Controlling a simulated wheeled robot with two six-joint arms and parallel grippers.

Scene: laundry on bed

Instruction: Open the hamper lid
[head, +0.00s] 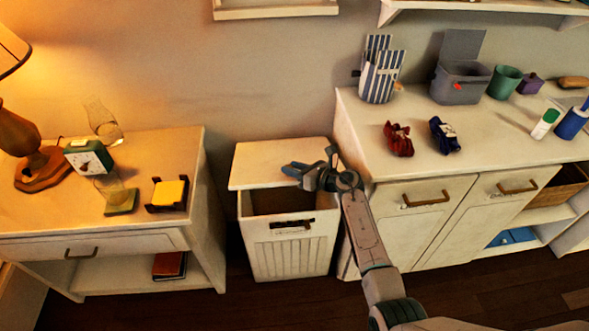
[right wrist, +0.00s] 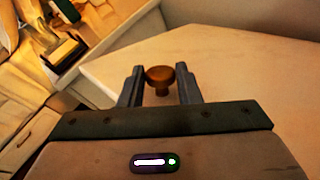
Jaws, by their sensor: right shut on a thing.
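The white hamper (head: 290,252) stands on the floor between the nightstand and the dresser. Its pale flat lid (head: 262,152) is off the front rim, and a dark gap into the hamper shows below the lid's front edge. My right gripper (head: 290,169) is over the lid's front part. In the right wrist view the lid (right wrist: 235,65) fills the right side, and a round brown knob (right wrist: 159,75) sits between the two fingers; the gripper is shut on it. My left gripper is not in view.
The nightstand (head: 85,240) at left holds a lamp (head: 35,150), a clock (head: 88,158) and a yellow notepad (head: 170,192). The dresser (head: 420,170) stands close to the hamper's right, with a striped container (head: 380,77) and several small items on top. Bare wall is behind the lid.

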